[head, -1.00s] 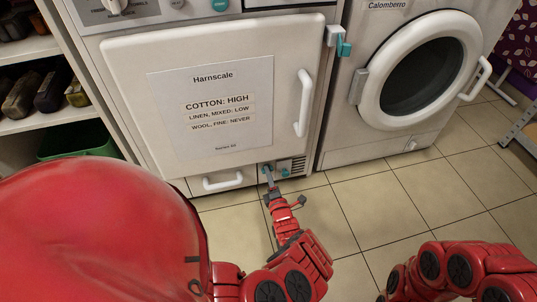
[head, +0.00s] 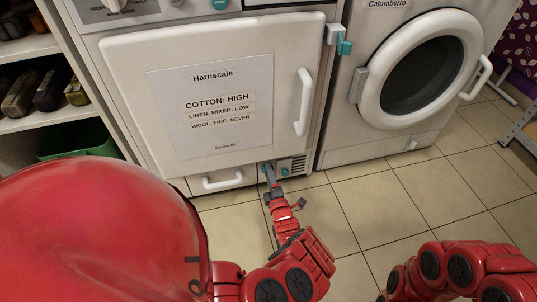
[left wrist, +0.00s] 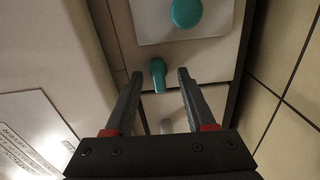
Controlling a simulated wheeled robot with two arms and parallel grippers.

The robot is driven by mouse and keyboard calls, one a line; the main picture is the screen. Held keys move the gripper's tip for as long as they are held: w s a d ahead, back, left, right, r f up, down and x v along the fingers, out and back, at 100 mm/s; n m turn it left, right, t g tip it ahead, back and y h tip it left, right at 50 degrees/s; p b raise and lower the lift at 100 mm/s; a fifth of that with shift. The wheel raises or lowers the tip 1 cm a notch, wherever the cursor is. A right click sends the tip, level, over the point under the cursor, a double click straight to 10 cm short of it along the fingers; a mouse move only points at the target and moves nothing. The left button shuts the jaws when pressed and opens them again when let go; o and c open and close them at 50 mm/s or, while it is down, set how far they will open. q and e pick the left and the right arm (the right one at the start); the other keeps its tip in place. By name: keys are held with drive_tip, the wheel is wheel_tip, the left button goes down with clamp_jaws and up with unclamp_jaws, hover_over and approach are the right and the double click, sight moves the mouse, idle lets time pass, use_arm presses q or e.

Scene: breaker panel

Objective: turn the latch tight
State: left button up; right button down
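A small teal latch (left wrist: 158,75) is on the front of the white machine, below its large door (head: 240,100). In the left wrist view it lies between the two fingers of my left gripper (left wrist: 160,76), with gaps at both sides. The gripper is open, its fingertips about level with the latch. In the head view my left gripper (head: 268,173) is at the lower edge of the machine and hides most of this latch. Another teal handle (head: 344,47) is on a pale block at the door's upper right. My right arm shows at lower right, but its gripper is out of view.
A round teal knob (head: 285,171) on a grey plate is close beside my left gripper. A white drawer handle (head: 222,180) is to its left. A washing machine (head: 375,150) stands to the right. A shelf (head: 30,48) and green bin (head: 78,140) are at left.

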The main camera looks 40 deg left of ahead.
use_arm(q)
drive_tip(key=p+v, duration=0.2)
drive_tip(key=v, duration=0.4)
idle(0.4)
idle(0.4)
